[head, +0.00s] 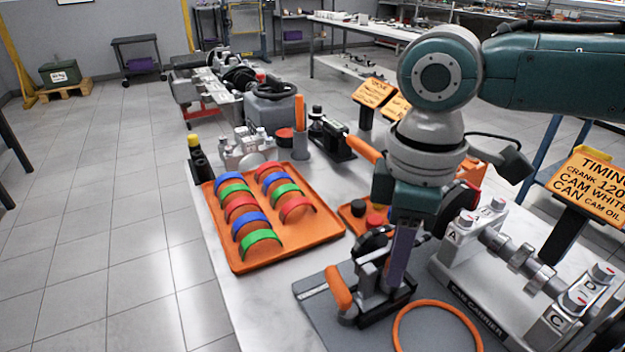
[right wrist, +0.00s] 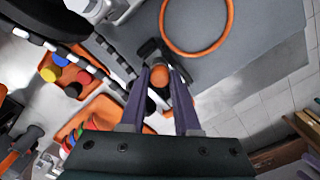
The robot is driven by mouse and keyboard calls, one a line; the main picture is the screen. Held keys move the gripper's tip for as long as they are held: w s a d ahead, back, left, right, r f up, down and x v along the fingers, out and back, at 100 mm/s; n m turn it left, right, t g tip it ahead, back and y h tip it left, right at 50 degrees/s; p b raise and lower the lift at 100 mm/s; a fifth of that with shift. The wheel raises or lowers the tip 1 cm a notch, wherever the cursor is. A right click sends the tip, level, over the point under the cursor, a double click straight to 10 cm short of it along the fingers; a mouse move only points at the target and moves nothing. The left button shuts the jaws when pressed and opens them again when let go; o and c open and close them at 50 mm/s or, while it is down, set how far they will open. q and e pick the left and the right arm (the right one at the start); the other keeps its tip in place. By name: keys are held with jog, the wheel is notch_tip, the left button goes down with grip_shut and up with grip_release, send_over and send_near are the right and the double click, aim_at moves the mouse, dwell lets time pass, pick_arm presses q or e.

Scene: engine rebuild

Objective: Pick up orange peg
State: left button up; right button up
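My right gripper (head: 400,255) points down with its purple fingers over a dark fixture on the grey mat. In the right wrist view its two fingers (right wrist: 160,82) are apart, and a round orange end (right wrist: 160,75) shows between their tips; contact cannot be told. In the head view a short orange peg-like handle (head: 338,287) leans on the fixture, just left of the fingers. Another orange peg (head: 299,112) stands upright in a grey holder farther back. I cannot tell which one the task names. My left gripper is out of view.
An orange tray (head: 327,238) with several coloured half-shells lies at left. An orange ring (head: 398,335) lies on the mat (head: 318,312) in front. A camshaft carrier (head: 480,318) stands close on the right, with signs (head: 590,190) behind.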

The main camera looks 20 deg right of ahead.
grip_shut()
dwell(0.4)
notch_tip(320, 180, up, 20)
jog(key=p, duration=0.3)
dwell(0.4)
